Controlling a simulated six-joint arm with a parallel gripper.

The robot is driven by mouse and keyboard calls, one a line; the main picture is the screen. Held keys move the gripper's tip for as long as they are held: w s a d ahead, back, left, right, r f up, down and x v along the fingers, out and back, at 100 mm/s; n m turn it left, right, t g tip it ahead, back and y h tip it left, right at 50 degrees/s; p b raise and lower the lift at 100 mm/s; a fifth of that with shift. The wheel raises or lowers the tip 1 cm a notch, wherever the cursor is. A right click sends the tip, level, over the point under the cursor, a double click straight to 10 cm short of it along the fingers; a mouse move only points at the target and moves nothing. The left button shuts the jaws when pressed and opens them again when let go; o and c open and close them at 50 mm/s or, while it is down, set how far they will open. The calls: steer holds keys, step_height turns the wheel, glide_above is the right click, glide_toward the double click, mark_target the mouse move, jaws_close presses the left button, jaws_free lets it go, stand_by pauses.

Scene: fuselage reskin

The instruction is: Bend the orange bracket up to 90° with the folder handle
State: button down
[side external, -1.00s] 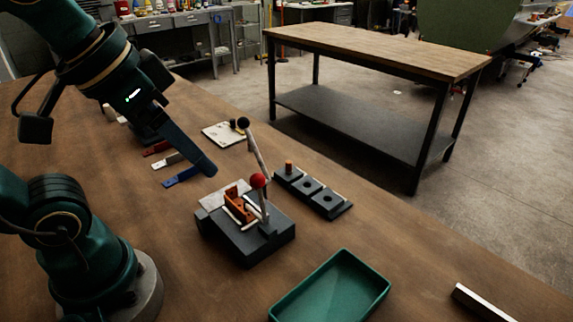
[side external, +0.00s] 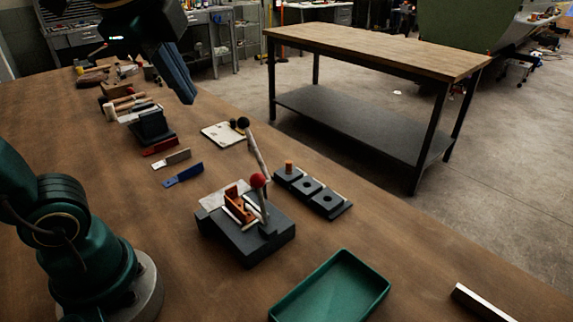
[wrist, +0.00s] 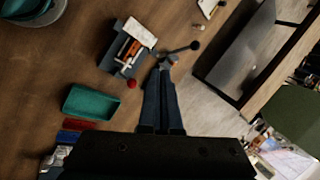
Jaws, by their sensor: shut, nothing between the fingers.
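The orange bracket (side external: 236,207) sits in the dark grey folder (side external: 245,238), among light bars. One part of it appears to stand up, but its exact angle is too small to tell. The folder handle (side external: 264,204) rises at the folder's right side, with a red ball (side external: 258,180) near it. In the wrist view the bracket (wrist: 130,48) and red ball (wrist: 131,83) show left of my fingers. My gripper (side external: 189,100) is shut and empty, raised well above the bench and apart from the folder and handle.
A green tray (side external: 331,290) lies in front of the folder. A dark block with holes (side external: 314,191) lies to its right. Blue (side external: 184,174), white and red strips lie to its left. A white plate (side external: 222,134) lies behind.

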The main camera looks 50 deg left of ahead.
steer(key=w+a+r+m+g+y, duration=0.1)
steer(key=w+a+r+m+y, duration=0.15)
steer(key=w+m, duration=0.3)
steer(key=m+g, duration=0.1)
steer(key=m, duration=0.1)
glide_toward(239, 120)
steer(key=shift+y, duration=0.45)
steer(key=x, duration=0.4)
steer(key=d+x, duration=0.1)
steer(key=x, duration=0.1)
steer(key=shift+w+f, duration=0.45)
steer(key=shift+a+f, duration=0.3)
steer(key=shift+a, duration=0.35)
steer(key=shift+a+f, duration=0.35)
steer(key=shift+a, duration=0.3)
